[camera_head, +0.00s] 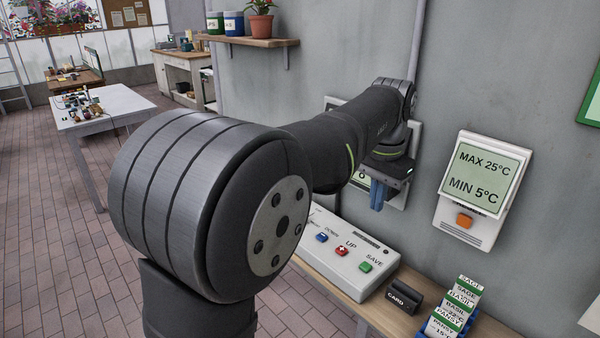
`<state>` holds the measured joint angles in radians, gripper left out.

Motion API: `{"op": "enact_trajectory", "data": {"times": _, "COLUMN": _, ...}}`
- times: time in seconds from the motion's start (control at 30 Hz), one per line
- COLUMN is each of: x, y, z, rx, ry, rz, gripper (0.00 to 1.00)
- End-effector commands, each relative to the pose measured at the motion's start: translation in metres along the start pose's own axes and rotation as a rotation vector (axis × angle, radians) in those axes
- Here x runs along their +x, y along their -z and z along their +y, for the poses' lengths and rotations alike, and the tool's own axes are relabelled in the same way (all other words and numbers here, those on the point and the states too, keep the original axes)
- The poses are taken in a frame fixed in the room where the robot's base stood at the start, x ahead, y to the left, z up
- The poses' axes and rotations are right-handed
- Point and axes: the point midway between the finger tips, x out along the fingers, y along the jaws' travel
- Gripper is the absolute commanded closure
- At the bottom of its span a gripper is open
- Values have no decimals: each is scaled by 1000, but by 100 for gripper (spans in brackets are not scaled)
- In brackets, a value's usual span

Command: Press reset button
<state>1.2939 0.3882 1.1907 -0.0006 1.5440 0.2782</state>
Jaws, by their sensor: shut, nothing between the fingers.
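A white wall unit (487,200) hangs on the grey wall at the right; its screen reads MAX 25°C and MIN 5°C. An orange button (464,220) sits below that screen; the small marking by it is too small to read, so I cannot confirm it says reset. My gripper (376,208), with blue fingers pointing down, is shut and empty. In the picture it is left of the wall unit, apart from the button, and above the shelf. My arm partly hides another pale wall panel (398,195) behind it.
A wooden shelf (392,318) below carries a white control box (345,262) with blue, red and green buttons, a dark card holder (403,297) and a stack of seed labels (455,310). The wall between my gripper and the wall unit looks clear.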

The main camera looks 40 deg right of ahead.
Motion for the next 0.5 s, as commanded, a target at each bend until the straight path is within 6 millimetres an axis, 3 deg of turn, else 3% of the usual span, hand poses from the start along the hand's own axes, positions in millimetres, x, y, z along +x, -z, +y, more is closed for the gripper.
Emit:
{"op": "enact_trajectory", "data": {"times": 0.27, "x": 21, "y": -14, "z": 2, "rx": 44, "ry": 106, "rz": -87, "gripper": 100}}
{"op": "enact_trajectory", "data": {"times": 0.5, "x": 54, "y": -45, "z": 1, "rx": 177, "ry": 394, "rz": -274, "gripper": 100}}
